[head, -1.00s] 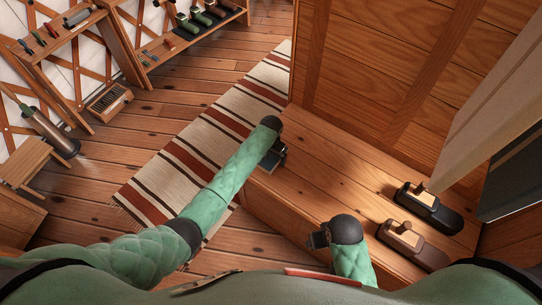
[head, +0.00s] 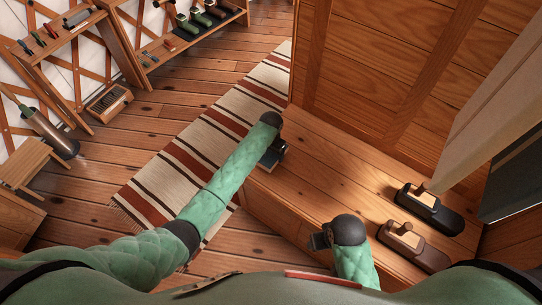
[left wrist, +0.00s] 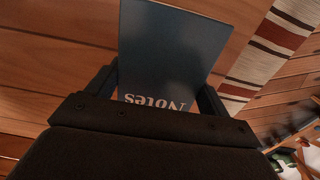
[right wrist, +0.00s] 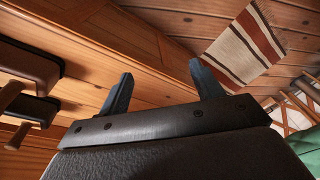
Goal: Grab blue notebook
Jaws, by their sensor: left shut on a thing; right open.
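The blue notebook (left wrist: 172,50) has a dark blue cover with "Notes" printed in pale letters, upside down in the left wrist view. My left gripper (left wrist: 160,90) is shut on it, with one finger along each side edge. In the head view the left gripper (head: 274,153) is over the left end of the wooden bench, and the arm hides most of the notebook. My right gripper (right wrist: 160,88) is open and empty. In the head view the right gripper (head: 322,240) is near the bench's front edge.
The wooden bench (head: 335,165) has a clear middle. A striped rug (head: 190,150) lies on the floor at left.

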